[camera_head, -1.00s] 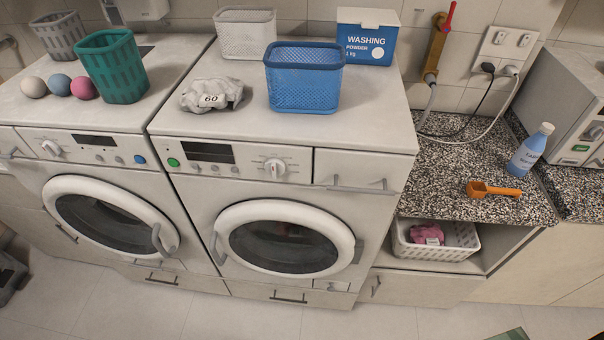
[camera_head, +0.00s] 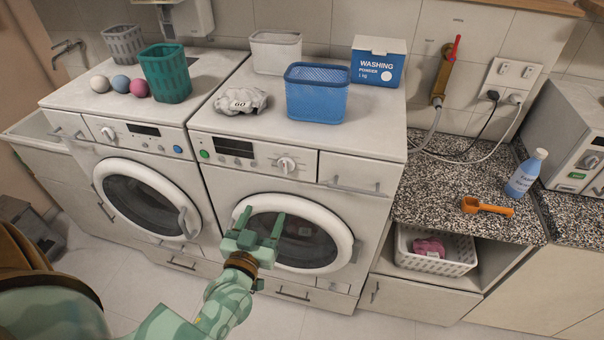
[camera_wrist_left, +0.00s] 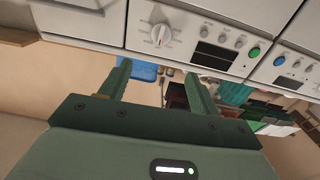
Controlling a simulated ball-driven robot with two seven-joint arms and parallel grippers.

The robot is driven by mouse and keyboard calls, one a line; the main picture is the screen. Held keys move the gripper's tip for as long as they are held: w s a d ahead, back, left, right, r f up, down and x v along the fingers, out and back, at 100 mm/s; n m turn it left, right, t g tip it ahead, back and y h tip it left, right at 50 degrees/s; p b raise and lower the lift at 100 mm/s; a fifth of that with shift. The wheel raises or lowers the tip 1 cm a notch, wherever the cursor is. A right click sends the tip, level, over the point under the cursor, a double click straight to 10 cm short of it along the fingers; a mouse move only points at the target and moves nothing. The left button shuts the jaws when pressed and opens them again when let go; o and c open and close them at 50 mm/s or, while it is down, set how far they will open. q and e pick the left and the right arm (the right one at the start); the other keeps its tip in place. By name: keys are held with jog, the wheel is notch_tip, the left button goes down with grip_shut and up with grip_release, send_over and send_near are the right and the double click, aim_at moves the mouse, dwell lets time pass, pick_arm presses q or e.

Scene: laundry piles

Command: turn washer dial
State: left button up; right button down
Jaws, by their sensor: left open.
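The washer (camera_head: 310,205) with the green button is the right one of two white front-loading machines. Its white round dial (camera_head: 286,165) sits on the front panel, right of a dark display. The dial also shows near the top of the left wrist view (camera_wrist_left: 160,34), where the panel looks upside down. My left gripper (camera_head: 262,216) is green and open, in front of the round door and below the dial, apart from it. In the left wrist view its two fingers (camera_wrist_left: 157,70) point toward the panel with nothing between them. My right gripper is out of view.
The second machine (camera_head: 145,190) has its own dial (camera_head: 108,133). A grey cloth marked 60 (camera_head: 241,101), a blue basket (camera_head: 316,95) and a washing powder box (camera_head: 378,62) stand on the washer. A drawer handle (camera_head: 355,186) projects right of the dial.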

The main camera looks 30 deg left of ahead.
aim_at(284, 168)
pick_arm(q)
jog(key=b+x, duration=0.1)
jog(key=x, duration=1.5)
jog(key=shift+w, duration=0.2)
jog(key=c, duration=0.9)
